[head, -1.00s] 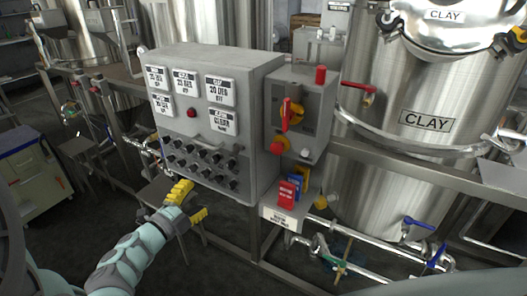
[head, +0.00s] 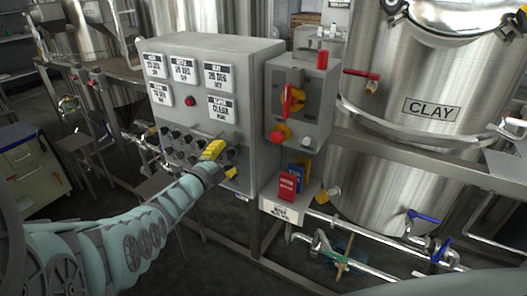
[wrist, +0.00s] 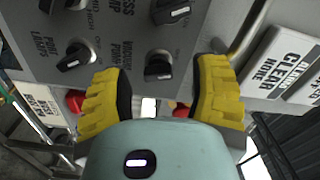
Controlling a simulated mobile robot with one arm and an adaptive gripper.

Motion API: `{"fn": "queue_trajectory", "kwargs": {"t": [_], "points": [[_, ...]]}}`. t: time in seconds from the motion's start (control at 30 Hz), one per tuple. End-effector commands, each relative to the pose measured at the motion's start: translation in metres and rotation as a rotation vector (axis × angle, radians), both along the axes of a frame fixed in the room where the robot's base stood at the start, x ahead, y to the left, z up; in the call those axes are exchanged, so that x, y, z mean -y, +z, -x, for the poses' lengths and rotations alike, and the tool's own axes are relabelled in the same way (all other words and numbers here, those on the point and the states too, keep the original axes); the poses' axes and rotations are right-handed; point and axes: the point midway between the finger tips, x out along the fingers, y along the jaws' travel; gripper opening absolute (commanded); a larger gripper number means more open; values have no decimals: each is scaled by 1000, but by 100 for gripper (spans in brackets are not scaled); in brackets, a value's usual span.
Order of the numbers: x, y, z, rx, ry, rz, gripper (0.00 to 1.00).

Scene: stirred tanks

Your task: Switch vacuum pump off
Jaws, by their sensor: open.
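The control box (head: 180,85) carries rows of black rotary knobs on its lower front. In the wrist view, the knob labelled vacuum pump (wrist: 158,66) lies just ahead, between my spread yellow fingertips. Its pointer position is hard to read. My gripper (wrist: 161,88) is open and empty, with one finger on each side of this knob; whether they touch it I cannot tell. In the head view my gripper (head: 221,160) is at the right end of the knob rows and hides some of them.
A switch box (head: 301,105) with a red-and-yellow handle and red button stands right of the panel. A steel clay tank (head: 385,130) stands behind.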

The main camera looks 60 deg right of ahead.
Motion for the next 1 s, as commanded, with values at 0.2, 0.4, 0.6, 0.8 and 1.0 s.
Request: {"fn": "queue_trajectory", "kwargs": {"t": [0.2, 0.4, 0.6, 0.8, 1.0], "points": [[14, -2, 3, -2, -7, -3, 60], [15, -1, 3, -1, -7, -3, 60], [15, -1, 3, -1, -7, -3, 56], [15, -1, 3, -1, -6, -3, 35], [15, -1, 3, -1, -5, -3, 15]]}}
